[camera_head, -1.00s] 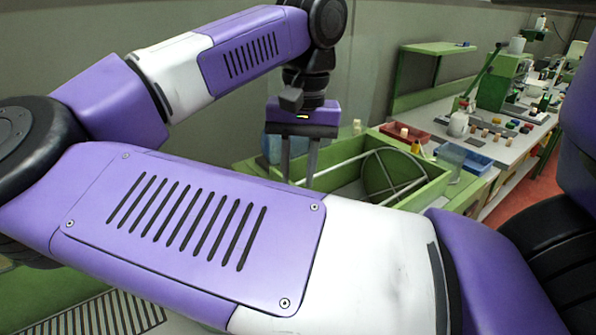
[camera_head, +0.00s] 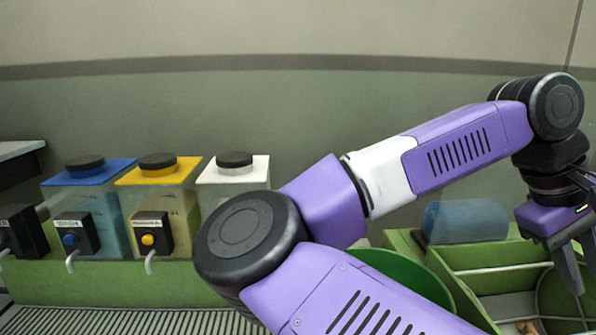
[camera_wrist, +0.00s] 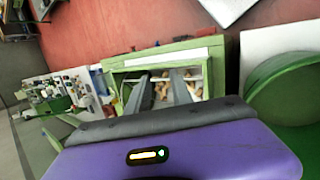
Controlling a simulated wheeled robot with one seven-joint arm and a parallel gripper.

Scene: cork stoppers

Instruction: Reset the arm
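My gripper (camera_head: 584,268) hangs at the right edge of the head view, fingers pointing down, partly cut off by the frame. In the wrist view my gripper (camera_wrist: 162,78) shows two grey fingers with a clear gap and nothing held between them. Beyond the fingers lies a green-walled bin (camera_wrist: 118,65) with tan pieces inside, likely corks. My purple and white arm spans the head view from the bottom centre to the upper right.
Three dispensers stand at the left, with a blue lid (camera_head: 105,172), a yellow lid (camera_head: 180,172) and a white lid (camera_head: 255,172). A green box (camera_head: 440,262) and a translucent blue container (camera_head: 465,222) are at the right. The wall behind is bare.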

